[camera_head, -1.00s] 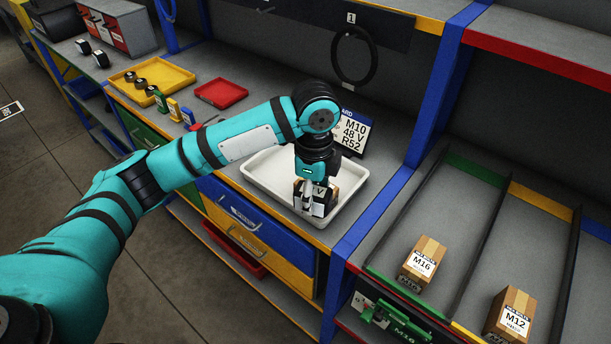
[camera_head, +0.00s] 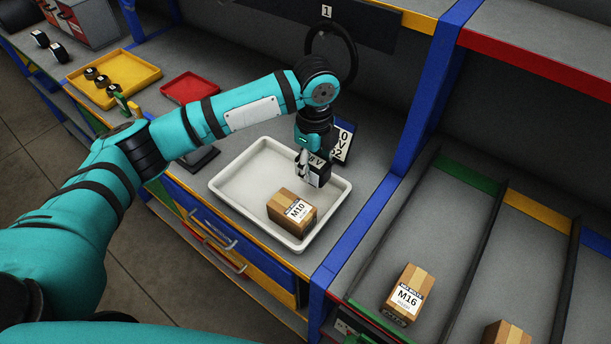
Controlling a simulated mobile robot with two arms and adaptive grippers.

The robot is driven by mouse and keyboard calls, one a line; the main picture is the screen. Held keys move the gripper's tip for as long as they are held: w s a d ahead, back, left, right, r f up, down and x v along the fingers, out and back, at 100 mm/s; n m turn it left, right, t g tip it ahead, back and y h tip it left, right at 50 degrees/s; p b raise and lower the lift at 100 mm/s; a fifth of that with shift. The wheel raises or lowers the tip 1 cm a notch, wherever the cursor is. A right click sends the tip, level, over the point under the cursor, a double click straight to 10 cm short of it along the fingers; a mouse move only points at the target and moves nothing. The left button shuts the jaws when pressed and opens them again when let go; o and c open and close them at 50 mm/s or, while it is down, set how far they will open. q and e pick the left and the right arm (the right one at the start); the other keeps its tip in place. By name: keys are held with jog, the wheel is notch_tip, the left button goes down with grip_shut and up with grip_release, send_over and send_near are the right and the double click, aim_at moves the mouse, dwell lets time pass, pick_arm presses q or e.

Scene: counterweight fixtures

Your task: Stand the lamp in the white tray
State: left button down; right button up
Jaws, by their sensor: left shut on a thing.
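My left gripper (camera_head: 303,170) points down over the back right part of the white tray (camera_head: 225,185). It is shut on a small dark block with a white label ending in "V" (camera_head: 319,174), which I take to be the lamp. The lamp is upright. I cannot tell whether its bottom touches the tray floor or hangs above it. A cardboard box labelled M10 (camera_head: 291,212) sits in the front right part of the tray, apart from the lamp. My right gripper is not in view.
An order card (camera_head: 342,145) stands behind the tray, partly hidden by my gripper. A red tray (camera_head: 190,88) and a yellow tray (camera_head: 145,72) with dark round parts lie at the left. A blue post (camera_head: 408,145) rises at the right, beside lanes with a box labelled M16 (camera_head: 408,292).

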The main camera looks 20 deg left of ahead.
aim_at(312, 180)
pick_arm(q)
jog(key=shift+f, duration=0.5)
jog(key=shift+w+f, duration=0.15)
jog(key=shift+f, duration=0.25)
notch_tip(312, 180, down, 4)
jog(key=shift+r+p, duration=0.2)
jog(key=shift+p, duration=0.4)
jog(key=c, duration=1.1)
grip_release()
jog(key=shift+f, duration=0.15)
jog(key=shift+c, duration=0.2)
jog(key=shift+o, duration=0.6)
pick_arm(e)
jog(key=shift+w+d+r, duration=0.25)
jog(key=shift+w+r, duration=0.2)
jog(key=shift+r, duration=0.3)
